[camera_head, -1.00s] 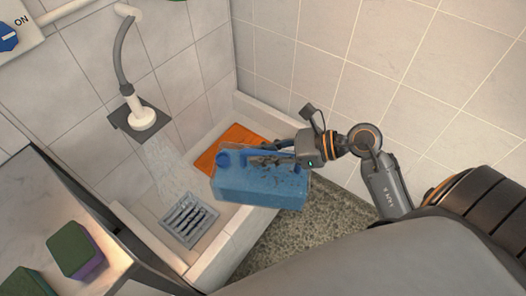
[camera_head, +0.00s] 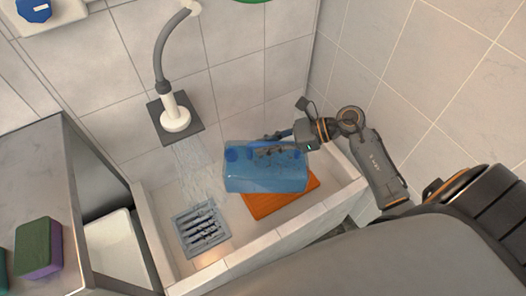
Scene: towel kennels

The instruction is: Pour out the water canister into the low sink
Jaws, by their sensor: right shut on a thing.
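The blue translucent water canister (camera_head: 265,172) is held on its side over the low sink (camera_head: 235,259), above an orange mat (camera_head: 281,196). Its cap end points left, toward the running water. My right gripper (camera_head: 278,143) is shut on the canister's handle along its upper side. I cannot tell whether anything flows out of the canister. The sink's drain grate (camera_head: 201,228) lies left of and below the canister. My left gripper is not in view.
A shower head (camera_head: 175,117) on the wall runs water into the sink. A grey counter (camera_head: 45,190) with a green and purple sponge (camera_head: 38,248) stands at the left. Tiled walls close off the back and right.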

